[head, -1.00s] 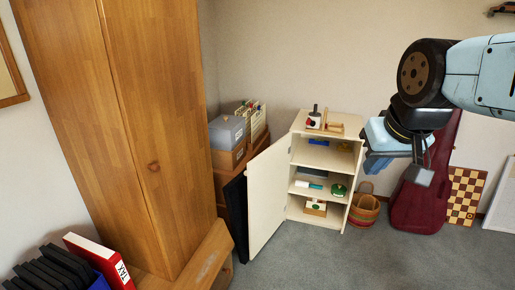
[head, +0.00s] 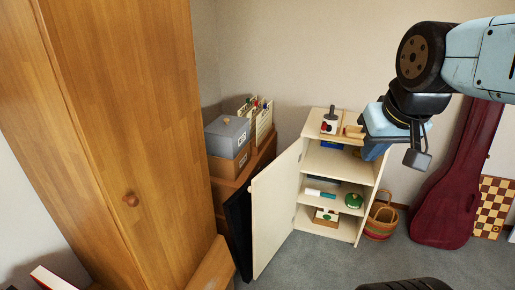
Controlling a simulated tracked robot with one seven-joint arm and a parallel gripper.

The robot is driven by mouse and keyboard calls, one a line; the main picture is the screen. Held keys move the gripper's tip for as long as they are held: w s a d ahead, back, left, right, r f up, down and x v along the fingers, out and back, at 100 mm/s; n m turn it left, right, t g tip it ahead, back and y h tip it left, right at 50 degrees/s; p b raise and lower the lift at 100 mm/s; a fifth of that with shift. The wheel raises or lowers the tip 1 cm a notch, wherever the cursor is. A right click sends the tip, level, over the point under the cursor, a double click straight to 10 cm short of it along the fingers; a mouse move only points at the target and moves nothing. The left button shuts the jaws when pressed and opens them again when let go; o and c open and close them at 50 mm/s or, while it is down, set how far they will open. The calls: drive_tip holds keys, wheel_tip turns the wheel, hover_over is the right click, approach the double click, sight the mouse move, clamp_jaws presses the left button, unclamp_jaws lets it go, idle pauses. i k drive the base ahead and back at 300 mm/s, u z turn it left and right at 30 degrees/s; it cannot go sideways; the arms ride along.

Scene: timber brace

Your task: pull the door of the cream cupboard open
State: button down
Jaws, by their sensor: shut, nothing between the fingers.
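The cream cupboard (head: 345,166) stands against the back wall. Its door (head: 275,210) is swung wide open to the left, showing shelves that hold a green round thing (head: 353,200), small boxes and other items. My gripper (head: 374,150) is at the upper right, pointing down, in front of the cupboard's top right part in the picture. It is apart from the door, and its fingers are shut and empty. The gripper hides part of the cupboard's top and upper right side.
A tall wooden wardrobe (head: 140,130) fills the left. Boxes (head: 228,145) and a dark panel (head: 238,225) stand left of the door. A woven basket (head: 381,218), a dark red instrument case (head: 450,190) and a checkered board (head: 494,205) are to the right. Grey carpet (head: 320,265) in front is clear.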

sight(274, 191)
drive_tip(key=i, duration=0.9)
drive_tip(key=z, duration=0.1)
